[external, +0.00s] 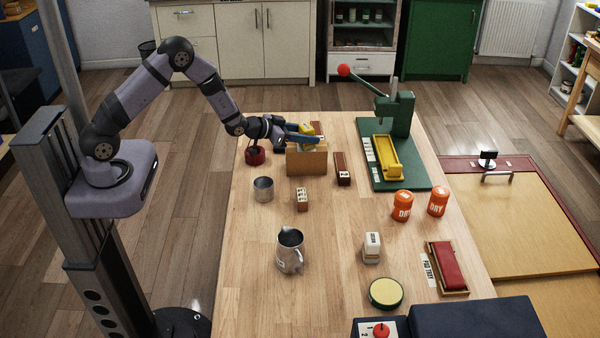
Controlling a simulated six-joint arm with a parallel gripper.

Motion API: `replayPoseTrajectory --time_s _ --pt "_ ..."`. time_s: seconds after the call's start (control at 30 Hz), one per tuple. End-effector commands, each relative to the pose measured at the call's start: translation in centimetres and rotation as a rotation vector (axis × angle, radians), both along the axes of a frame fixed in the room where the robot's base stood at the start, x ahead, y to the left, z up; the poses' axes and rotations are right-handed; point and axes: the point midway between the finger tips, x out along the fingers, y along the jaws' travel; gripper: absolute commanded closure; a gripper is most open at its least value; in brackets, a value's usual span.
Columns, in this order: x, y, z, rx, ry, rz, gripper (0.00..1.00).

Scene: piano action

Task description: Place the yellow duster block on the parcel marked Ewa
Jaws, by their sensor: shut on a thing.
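My gripper (312,135), with blue fingers, is at the far left part of the workbench, at the top of an open tan wooden box (305,164). It is shut on a small yellow piece, which looks like the yellow duster block (306,129); the fingers hide part of it. Whether the piece is clear of the box I cannot tell. No marking Ewa is readable. A dark red-brown block with a pale label (342,169) stands right of the box, and a smaller brown block with a pale lettered face (302,199) stands nearer; I cannot tell whether either is the parcel.
A green press (396,113) with a yellow tray (381,165) stands at the back right. Two orange DRY tins (402,205), a metal cup (263,189), a metal jug (290,251), a white block (372,247) and a round tin (386,293) stand nearer. The front left bench is clear.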

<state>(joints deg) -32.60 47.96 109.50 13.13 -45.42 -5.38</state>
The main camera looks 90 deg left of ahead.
Motion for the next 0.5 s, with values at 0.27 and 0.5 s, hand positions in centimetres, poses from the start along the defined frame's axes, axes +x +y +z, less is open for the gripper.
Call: replayPoseTrajectory --time_s 0.27,0.5 --pt "0.00 -0.01 -0.29 0.000 0.000 0.000 0.38" --pt "-0.01 0.00 -0.28 0.000 0.000 0.000 0.38"
